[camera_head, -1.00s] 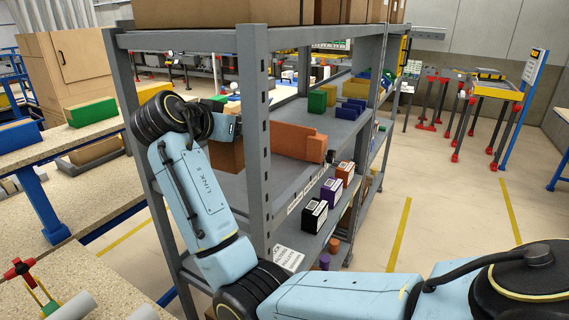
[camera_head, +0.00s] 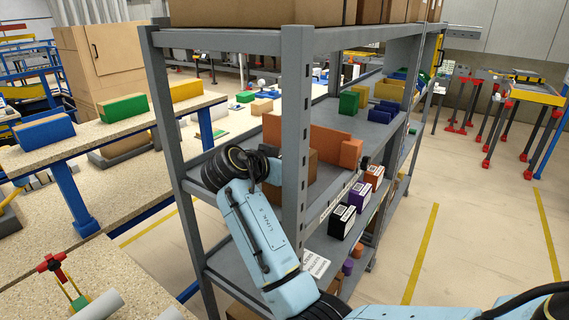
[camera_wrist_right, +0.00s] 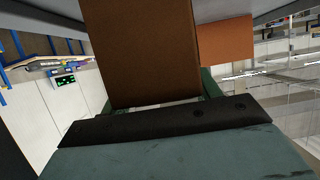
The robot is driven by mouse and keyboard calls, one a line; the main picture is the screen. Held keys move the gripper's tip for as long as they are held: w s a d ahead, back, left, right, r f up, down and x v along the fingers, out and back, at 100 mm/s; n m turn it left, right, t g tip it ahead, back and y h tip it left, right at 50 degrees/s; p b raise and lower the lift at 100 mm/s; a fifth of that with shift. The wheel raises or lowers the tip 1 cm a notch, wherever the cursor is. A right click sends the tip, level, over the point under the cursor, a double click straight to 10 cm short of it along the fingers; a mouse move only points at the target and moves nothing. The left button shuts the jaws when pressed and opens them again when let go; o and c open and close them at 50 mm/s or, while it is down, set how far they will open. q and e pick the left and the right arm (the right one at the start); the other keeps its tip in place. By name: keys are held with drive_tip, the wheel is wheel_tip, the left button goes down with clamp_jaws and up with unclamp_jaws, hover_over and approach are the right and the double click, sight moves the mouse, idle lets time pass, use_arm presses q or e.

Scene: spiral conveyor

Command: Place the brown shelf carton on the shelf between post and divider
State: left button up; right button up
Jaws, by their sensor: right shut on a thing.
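The brown carton (camera_wrist_right: 150,50) fills the upper middle of the right wrist view. My right gripper (camera_wrist_right: 158,98) is shut on it, with green finger edges showing on both sides. In the head view, the carton (camera_head: 312,166) is upright, partly hidden by the grey front post (camera_head: 294,130) and my wrist. It is at the shelf level, beside the orange divider (camera_head: 330,142); I cannot tell if it touches the shelf or the divider. The divider also shows right of the carton in the wrist view (camera_wrist_right: 226,42). My left gripper is not in view.
Green (camera_head: 349,102) and blue blocks (camera_head: 380,116) stand farther along the same shelf. Small black (camera_head: 342,221), purple and orange boxes sit on the level below. Large cartons (camera_head: 240,12) lie on top. A speckled bench (camera_head: 100,140) stands left.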

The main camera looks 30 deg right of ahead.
drive_tip(key=shift+r, duration=0.1)
drive_tip(key=shift+f, duration=0.25)
drive_tip(key=o, duration=0.9)
drive_tip(key=shift+o, duration=1.3)
drive_tip(key=shift+r, duration=0.15)
